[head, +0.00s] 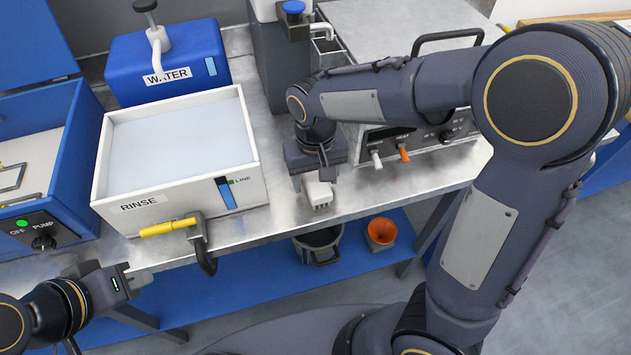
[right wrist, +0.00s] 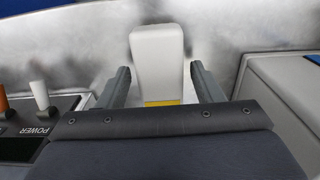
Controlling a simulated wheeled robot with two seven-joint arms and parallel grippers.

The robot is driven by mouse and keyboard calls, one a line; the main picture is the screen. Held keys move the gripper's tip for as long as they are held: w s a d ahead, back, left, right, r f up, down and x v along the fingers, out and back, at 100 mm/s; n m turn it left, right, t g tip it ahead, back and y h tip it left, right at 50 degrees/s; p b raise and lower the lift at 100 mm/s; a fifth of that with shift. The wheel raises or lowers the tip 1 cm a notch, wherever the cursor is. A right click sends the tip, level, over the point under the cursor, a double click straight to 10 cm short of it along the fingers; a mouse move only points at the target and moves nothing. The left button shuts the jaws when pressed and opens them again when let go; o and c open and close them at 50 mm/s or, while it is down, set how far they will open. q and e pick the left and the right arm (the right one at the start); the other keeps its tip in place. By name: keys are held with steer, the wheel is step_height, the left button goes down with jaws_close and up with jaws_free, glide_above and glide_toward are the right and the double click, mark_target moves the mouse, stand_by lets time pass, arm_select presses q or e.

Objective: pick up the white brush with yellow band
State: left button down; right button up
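The white brush with a yellow band (right wrist: 157,60) stands out between the fingers of my right gripper (right wrist: 160,88) in the right wrist view. Its white end points away from the wrist, and a strip of the yellow band shows near the palm. The fingers are on both sides of it, with a small gap visible on the right side. In the head view, the brush (head: 319,193) shows just below my right gripper (head: 316,172), over the front part of the metal bench. My left gripper (head: 118,283) is at the lower left, away from the brush; its fingers are not clear.
The white RINSE tank (head: 180,197) with a yellow-handled valve (head: 168,227) stands left of the brush. A grey device with knobs (head: 404,152) is to the right. A blue WATER container (head: 170,62) is behind. A black bucket (head: 318,245) and orange funnel (head: 381,232) are below the bench.

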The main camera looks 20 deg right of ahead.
mark_target(315, 177)
steer(key=c, duration=0.9)
step_height(315, 177, up, 10)
steer(key=shift+r+p, duration=0.1)
steer(key=shift+p, duration=0.25)
steer(key=o, duration=0.5)
steer(key=c, duration=0.4)
